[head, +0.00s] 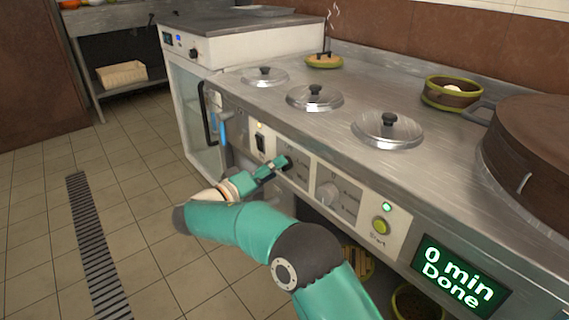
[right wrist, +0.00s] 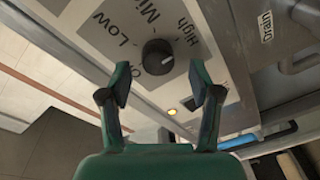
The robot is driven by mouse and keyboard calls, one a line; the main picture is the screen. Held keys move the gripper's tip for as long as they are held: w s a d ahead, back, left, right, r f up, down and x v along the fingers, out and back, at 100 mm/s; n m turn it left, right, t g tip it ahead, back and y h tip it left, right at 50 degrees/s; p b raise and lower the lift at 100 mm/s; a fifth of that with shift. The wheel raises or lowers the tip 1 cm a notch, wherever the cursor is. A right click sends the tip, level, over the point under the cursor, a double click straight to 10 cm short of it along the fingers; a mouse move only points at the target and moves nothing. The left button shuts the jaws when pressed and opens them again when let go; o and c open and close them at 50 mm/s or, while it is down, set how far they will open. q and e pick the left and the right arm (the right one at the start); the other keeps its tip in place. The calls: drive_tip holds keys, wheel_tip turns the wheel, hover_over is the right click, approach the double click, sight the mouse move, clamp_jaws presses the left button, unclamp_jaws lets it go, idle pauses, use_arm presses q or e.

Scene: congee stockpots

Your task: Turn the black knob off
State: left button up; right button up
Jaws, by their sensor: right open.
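The black knob (right wrist: 158,52) is on the light control panel, between and just beyond my fingertips in the right wrist view. Labels Low, Mid and High curve around it, and a partly covered label starting with O is at its lower left. My right gripper (right wrist: 160,82) is open and empty, with one finger on each side of the knob. In the head view my right gripper (head: 272,167) is at the panel and partly hides the knob (head: 288,163). My left gripper is not in view.
A black rocker switch (head: 260,143) is just left. The counter above holds lidded pots (head: 388,133). The tiled floor at left is clear.

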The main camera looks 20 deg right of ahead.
drive_tip(key=shift+x, duration=0.95)
drive_tip(key=shift+s+d, duration=0.1)
drive_tip(key=shift+s, duration=0.1)
